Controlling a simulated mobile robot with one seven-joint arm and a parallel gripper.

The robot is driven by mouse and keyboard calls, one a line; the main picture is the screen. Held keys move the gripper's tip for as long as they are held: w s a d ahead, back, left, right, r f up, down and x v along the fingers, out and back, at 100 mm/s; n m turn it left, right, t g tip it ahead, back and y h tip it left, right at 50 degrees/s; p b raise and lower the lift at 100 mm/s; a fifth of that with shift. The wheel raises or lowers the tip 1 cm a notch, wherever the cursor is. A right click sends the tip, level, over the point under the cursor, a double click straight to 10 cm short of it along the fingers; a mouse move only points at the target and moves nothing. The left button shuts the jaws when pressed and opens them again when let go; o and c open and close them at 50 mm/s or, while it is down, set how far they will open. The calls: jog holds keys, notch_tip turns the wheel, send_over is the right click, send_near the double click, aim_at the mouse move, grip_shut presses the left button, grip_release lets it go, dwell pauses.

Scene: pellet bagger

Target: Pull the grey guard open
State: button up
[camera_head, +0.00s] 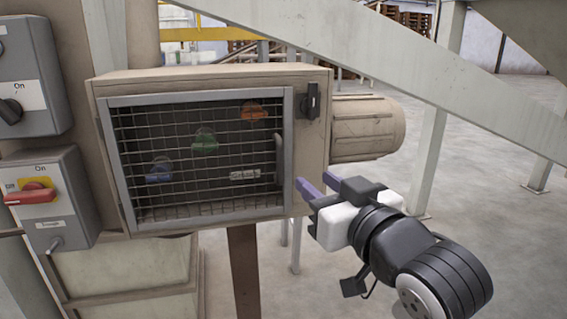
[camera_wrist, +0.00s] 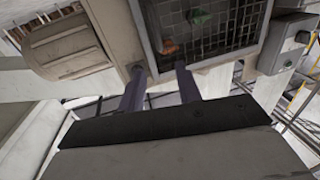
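The grey guard (camera_head: 288,110) is a metal frame with wire mesh on the front of a beige box. It looks closed, flush against the box. Its grey vertical handle (camera_head: 279,158) is on the right side of the frame. My gripper (camera_head: 318,186) is open and empty, just right of the guard's lower right corner and apart from the handle. In the wrist view my two purple fingers (camera_wrist: 158,82) are spread, pointing at the box's lower part near the guard (camera_wrist: 208,57). The handle is not clear in the wrist view.
Behind the mesh are orange (camera_head: 251,111), green (camera_head: 204,141) and blue (camera_head: 160,170) knobs. A beige motor (camera_head: 368,128) juts out at right. Switch boxes (camera_head: 55,202) stand at left. A slanted beam (camera_head: 420,80) crosses above my arm.

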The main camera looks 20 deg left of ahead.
aim_at(281, 154)
jog(key=p+x, duration=1.3)
jog(key=shift+w+a+f, duration=0.15)
jog(key=shift+w, duration=0.2)
grip_shut()
